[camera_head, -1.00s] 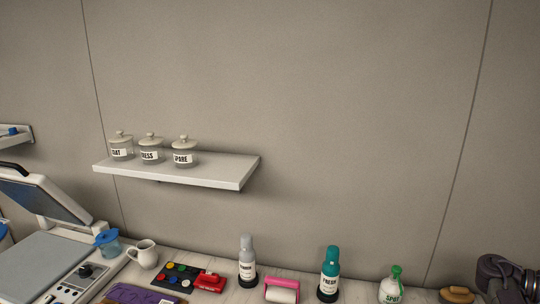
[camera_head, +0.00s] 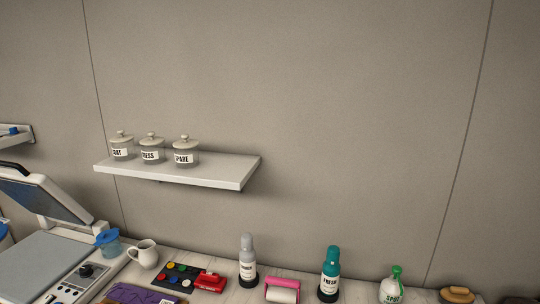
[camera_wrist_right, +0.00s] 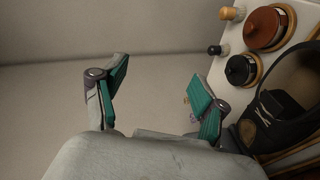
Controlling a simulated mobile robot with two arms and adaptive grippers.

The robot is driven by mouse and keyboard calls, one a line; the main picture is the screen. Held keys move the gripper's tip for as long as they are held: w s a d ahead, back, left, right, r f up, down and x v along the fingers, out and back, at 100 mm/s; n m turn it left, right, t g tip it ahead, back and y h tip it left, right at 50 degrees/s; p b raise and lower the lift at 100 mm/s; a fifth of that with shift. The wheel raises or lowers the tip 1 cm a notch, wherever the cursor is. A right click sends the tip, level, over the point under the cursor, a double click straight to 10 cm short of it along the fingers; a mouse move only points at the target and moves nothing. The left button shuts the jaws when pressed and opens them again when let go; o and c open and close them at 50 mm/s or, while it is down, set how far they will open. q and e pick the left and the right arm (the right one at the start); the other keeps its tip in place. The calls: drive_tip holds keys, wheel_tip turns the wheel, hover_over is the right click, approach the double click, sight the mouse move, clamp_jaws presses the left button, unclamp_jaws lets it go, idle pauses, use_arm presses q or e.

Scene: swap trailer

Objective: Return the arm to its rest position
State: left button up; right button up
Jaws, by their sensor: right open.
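My right gripper (camera_wrist_right: 160,88) shows in the right wrist view with its two teal-padded fingers spread wide apart. Nothing is between the fingers. In the head view only a dark sliver of my right arm shows at the bottom right corner, beside a tan wooden-topped item (camera_head: 457,295). My left gripper is in neither view.
A wall shelf (camera_head: 215,172) holds three labelled jars. The worktop (camera_head: 215,268) below carries a heat press (camera_head: 45,255), a white jug (camera_head: 143,254), a grey-capped bottle (camera_head: 247,262), a pink roller (camera_head: 283,289), a teal bottle (camera_head: 329,270) and a green-topped spray bottle (camera_head: 392,287).

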drive_tip(key=s+a+f+n+t+y, duration=0.1)
drive_tip(key=s+a+f+n+y, duration=0.15)
drive_tip(key=s+f+n, duration=0.4)
drive_tip(key=s+a+f+n+t+y, duration=0.1)
drive_tip(key=s+f+n+t+y, duration=0.2)
drive_tip(key=s+f, duration=0.65)
drive_tip(key=s+a+f+g+y, duration=0.25)
drive_tip(key=a+f+y, duration=0.25)
drive_tip(key=a+f, duration=1.45)
drive_tip(key=s+a+f+m+y, duration=0.15)
drive_tip(key=a+f, duration=0.25)
drive_tip(key=a, duration=1)
drive_tip(key=s+a+f+m+y, duration=0.1)
drive_tip(key=a+f+y, duration=0.15)
drive_tip(key=a, duration=1.05)
drive_tip(key=s+a+f+m+y, duration=0.15)
drive_tip(key=a+f, duration=0.25)
drive_tip(key=a, duration=1)
wheel_tip(320, 180, down, 10)
drive_tip(key=b, duration=1)
drive_tip(key=shift+n, duration=0.45)
